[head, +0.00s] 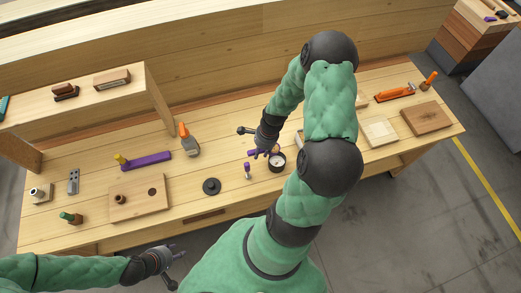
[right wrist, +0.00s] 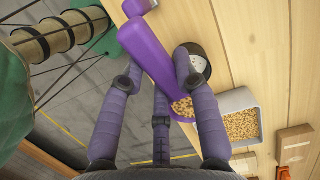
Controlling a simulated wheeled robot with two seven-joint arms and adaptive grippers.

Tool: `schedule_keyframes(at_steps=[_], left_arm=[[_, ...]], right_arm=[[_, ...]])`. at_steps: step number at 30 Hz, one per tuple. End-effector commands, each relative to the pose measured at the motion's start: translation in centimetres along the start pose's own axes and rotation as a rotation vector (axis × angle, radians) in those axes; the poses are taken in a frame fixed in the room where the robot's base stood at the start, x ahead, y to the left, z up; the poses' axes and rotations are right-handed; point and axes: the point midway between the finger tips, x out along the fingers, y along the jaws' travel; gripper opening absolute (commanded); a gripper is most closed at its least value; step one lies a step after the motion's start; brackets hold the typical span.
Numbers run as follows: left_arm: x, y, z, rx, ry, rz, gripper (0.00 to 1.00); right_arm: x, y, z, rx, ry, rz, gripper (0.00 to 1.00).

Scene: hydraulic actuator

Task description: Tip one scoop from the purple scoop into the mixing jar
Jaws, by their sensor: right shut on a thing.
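My right gripper (right wrist: 160,115) is shut on the purple scoop (right wrist: 148,50), whose long body lies slanted between the fingers. Tan pellets (right wrist: 184,108) show in its lower end. A dark-rimmed round thing with a pale face (right wrist: 199,65) is beside the scoop and finger; it looks like the mixing jar, but I cannot tell for sure. It also shows in the head view (head: 277,161), close to my right gripper (head: 264,150). My left gripper (head: 174,267) is open and empty in front of the bench. Whether pellets are in the round thing is unclear.
A grey bin of pellets (right wrist: 241,122) stands beside the scoop's loaded end. A small purple-based item (head: 247,171) and a black knobbed disc (head: 211,186) stand on the bench. A wooden board (head: 138,199) and a purple block (head: 148,160) lie to the left.

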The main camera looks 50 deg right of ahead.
Motion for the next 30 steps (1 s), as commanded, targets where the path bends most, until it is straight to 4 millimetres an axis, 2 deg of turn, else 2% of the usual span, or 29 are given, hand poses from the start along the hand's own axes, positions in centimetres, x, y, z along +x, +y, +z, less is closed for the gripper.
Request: schedule_keyframes(at_steps=[11, 30], left_arm=[[-2.0, 0.7, 0.1, 0.000, 0.000, 0.000, 0.40], [-1.9, 0.7, 0.1, 0.000, 0.000, 0.000, 0.40]], right_arm=[[-1.2, 0.0, 0.1, 0.002, -0.032, -0.001, 0.00], [-4.2, 0.1, 0.4, 0.003, -0.137, 0.000, 0.00]])
